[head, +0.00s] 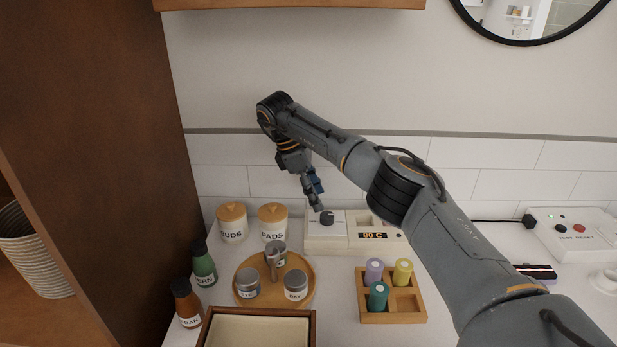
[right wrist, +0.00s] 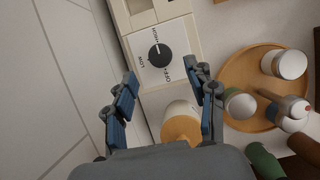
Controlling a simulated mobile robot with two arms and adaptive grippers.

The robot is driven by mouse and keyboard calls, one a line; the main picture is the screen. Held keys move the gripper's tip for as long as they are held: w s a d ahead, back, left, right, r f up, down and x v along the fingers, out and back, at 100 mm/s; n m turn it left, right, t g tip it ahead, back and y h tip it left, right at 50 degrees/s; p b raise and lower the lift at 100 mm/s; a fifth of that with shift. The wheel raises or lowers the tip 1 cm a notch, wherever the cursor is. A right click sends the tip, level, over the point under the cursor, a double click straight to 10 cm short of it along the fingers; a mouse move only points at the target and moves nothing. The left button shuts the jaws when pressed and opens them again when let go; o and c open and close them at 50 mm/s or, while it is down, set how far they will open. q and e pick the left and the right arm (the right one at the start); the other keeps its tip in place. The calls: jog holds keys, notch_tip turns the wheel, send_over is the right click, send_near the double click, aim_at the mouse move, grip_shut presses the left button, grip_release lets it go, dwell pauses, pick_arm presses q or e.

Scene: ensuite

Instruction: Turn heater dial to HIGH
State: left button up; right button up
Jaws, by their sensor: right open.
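The heater (head: 352,236) is a cream-white box with a display reading 80 C, standing at the back of the counter. Its black round dial (head: 327,217) sits on a white plate at the left end. In the right wrist view the dial (right wrist: 160,55) shows with OFF, LOW and HIGH labels around it. A pale mark on the dial appears to point toward the HIGH side, but it is small. My right gripper (head: 317,204) is open and empty just above the dial; in the right wrist view the dial lies ahead, between and beyond the fingertips (right wrist: 165,80). My left gripper is not in view.
Two lidded jars, BUDS (head: 232,224) and PADS (head: 272,222), stand left of the heater. A round wooden tray (head: 262,303) with small containers and a wooden rack (head: 393,318) with coloured cylinders stand in front. The tiled wall (head: 220,181) is close behind. A white box with buttons (head: 575,238) stands right.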

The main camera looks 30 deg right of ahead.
jog(key=v, duration=0.6)
jog(key=shift+a+r, duration=0.1)
jog(key=shift+r, duration=0.05)
